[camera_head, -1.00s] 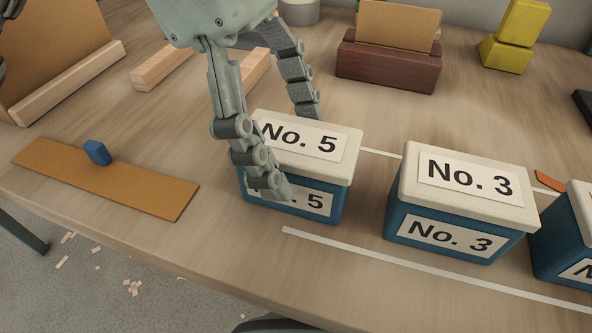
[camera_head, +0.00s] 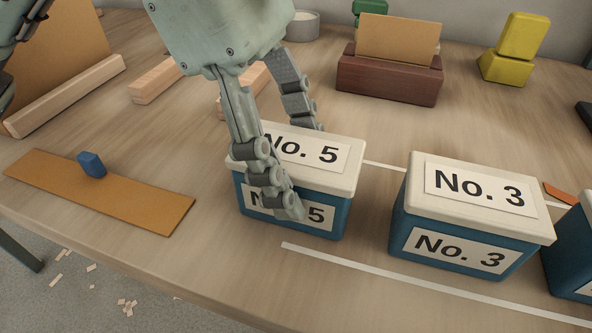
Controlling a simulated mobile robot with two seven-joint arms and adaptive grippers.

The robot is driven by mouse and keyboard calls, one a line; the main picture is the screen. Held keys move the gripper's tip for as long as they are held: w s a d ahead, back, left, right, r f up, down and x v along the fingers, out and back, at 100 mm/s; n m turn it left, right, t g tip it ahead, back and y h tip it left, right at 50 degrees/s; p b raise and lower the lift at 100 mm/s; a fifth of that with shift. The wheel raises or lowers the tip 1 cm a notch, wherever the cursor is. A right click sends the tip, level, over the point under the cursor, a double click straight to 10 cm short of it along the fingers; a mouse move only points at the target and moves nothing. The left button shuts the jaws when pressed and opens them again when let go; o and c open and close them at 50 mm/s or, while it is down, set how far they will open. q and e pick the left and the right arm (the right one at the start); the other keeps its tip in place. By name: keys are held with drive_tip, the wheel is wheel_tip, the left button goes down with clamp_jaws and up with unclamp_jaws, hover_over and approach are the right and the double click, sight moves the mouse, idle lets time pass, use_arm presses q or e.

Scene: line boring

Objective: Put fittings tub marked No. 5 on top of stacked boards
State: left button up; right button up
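The fittings tub No. 5 (camera_head: 335,218) is a blue box with an off-white lid, labelled on lid and front. It stands upright on the table. The front finger covers part of both labels. A flat brown board or thin stack of boards (camera_head: 140,207) lies at the left, with a small blue block (camera_head: 91,165) on it; I cannot tell its layers.
The No. 3 tub (camera_head: 470,215) stands close to the right, with another blue tub (camera_head: 574,250) beyond. White strips (camera_head: 420,279) mark the table. Wooden bars (camera_head: 158,78), a dark red-brown holder (camera_head: 388,80) and yellow blocks (camera_head: 510,62) stand behind. The table's front edge is near.

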sight(307, 151)
use_arm(q)
drive_tip(key=c, duration=0.5)
drive_tip(key=shift+r+p, duration=1)
drive_tip(key=shift+r, duration=1)
drive_tip(key=shift+c, duration=0.2)
